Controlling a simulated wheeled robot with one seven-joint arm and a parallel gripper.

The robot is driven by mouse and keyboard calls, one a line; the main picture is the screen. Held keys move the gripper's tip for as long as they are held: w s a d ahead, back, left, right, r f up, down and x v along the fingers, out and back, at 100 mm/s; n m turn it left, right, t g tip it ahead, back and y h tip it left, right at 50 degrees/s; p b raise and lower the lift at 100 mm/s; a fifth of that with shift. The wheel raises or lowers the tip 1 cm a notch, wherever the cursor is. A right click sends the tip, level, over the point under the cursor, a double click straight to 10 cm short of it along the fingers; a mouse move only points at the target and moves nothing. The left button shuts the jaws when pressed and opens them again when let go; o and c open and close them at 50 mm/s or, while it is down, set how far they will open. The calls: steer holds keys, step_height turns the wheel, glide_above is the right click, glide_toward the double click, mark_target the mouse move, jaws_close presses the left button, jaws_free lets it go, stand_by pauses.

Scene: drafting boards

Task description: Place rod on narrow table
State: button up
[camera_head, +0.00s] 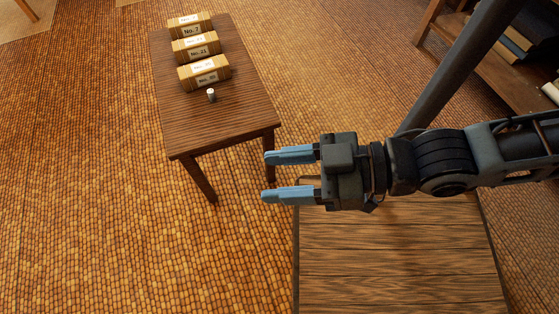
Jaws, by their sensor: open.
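A narrow dark brown wooden table (225,120) stands left of my gripper. A small short cylinder (211,95) with a pale top stands upright on it, in front of the labelled boxes; it may be the rod, but it is too small to be sure. No other clear rod shows. My gripper (264,176) reaches in from the right with its two blue fingers apart, pointing left. Nothing is between them. In the picture, the fingers are just right of the table's near right corner, apart from the cylinder.
Three tan labelled boxes (196,46) stand in a row on the narrow table's far part. A wide plank surface (395,265) lies below my arm. A shelf (490,65) with books is at upper right. The tiled floor (85,200) at left is clear.

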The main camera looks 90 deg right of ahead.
steer(key=m+g+h+b, duration=0.35)
steer(key=m+h, duration=0.25)
steer(key=m, duration=2.8)
glide_toward(212, 92)
steer(key=a+f, duration=0.1)
steer(key=a, duration=0.2)
steer(key=w+a+f, duration=0.1)
steer(key=a, duration=0.2)
steer(key=w+a+f, duration=0.1)
steer(key=a, duration=0.2)
steer(key=shift+a+p, duration=0.15)
steer(key=shift+p, duration=0.25)
steer(key=d+m, duration=0.2)
steer(key=d, duration=0.1)
steer(key=w+d+m, duration=0.1)
steer(key=d+m, duration=0.2)
steer(key=d, duration=0.1)
steer(key=w+d+m+h, duration=0.1)
steer(key=d+m, duration=0.1)
steer(key=d, duration=0.2)
steer(key=shift+r+m+b, duration=0.2)
steer(key=shift+m+b, duration=0.1)
steer(key=shift+m, duration=0.1)
steer(key=shift+b+x, duration=1.4)
steer(key=shift+x, duration=2.35)
steer(key=shift+r, duration=0.1)
steer(key=shift+c, duration=0.4)
jaws_close()
